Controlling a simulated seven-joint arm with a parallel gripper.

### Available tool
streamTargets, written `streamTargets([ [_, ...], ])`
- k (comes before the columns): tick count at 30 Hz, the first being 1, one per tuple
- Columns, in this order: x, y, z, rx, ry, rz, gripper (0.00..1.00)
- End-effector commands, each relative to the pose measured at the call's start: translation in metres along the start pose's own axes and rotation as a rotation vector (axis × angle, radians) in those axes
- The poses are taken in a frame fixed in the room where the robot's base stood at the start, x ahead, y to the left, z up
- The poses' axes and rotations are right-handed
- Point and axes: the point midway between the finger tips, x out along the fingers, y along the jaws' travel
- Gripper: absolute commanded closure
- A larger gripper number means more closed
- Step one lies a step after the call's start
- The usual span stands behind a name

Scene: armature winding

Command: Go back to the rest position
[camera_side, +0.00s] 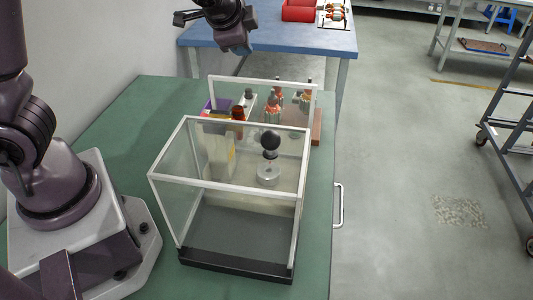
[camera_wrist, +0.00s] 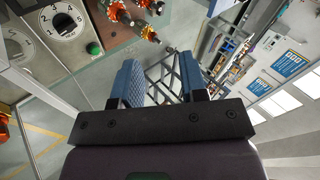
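My gripper (camera_side: 237,47) is at the top of the side view, raised above the far part of the green table. It is clear of the glass-walled case and holds nothing that I can see. In the wrist view my gripper (camera_wrist: 159,68) shows two blue ridged fingers standing apart, with only background between them. The green table (camera_side: 110,130) carries the transparent case (camera_side: 228,122) with a white frame and dark base. Inside or behind its glass are a black ball-topped knob (camera_side: 271,139) and a pale block (camera_side: 219,157).
Orange-and-green wound parts (camera_side: 273,108) and a purple bin (camera_side: 212,106) stand behind the case. A blue table (camera_side: 290,38) with a red bin (camera_side: 298,10) lies beyond. The wrist view shows a dial (camera_wrist: 62,21) and green button (camera_wrist: 94,48). The green table's left part is clear.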

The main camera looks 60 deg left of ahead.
Motion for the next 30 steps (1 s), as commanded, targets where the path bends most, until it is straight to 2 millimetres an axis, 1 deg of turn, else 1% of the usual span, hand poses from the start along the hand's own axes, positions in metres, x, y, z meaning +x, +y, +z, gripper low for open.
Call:
streamTargets([
  [1, -0.021, 0.009, 0.014, -0.121, -0.036, 0.051, 0.61],
  [2, -0.033, 0.017, 0.021, -0.187, -0.062, 0.088, 0.61],
  [3, -0.049, 0.029, 0.030, -0.265, -0.092, 0.141, 0.61],
  [5, -0.075, 0.047, 0.042, -0.365, -0.129, 0.224, 0.61],
  [6, -0.092, 0.060, 0.049, -0.422, -0.148, 0.280, 0.61],
  [8, -0.119, 0.078, 0.057, -0.494, -0.165, 0.359, 0.61],
  [9, -0.136, 0.089, 0.061, -0.533, -0.169, 0.408, 0.61],
  [12, -0.172, 0.111, 0.069, -0.606, -0.150, 0.490, 0.61],
  [15, -0.196, 0.119, 0.072, -0.654, -0.091, 0.506, 0.61],
  [18, -0.208, 0.116, 0.074, -0.672, -0.030, 0.470, 0.61],
  [21, -0.215, 0.109, 0.075, -0.691, 0.007, 0.439, 0.61],
  [24, -0.216, 0.105, 0.076, -0.707, 0.012, 0.429, 0.61],
  [30, -0.215, 0.105, 0.076, -0.707, 0.011, 0.429, 0.61],
])
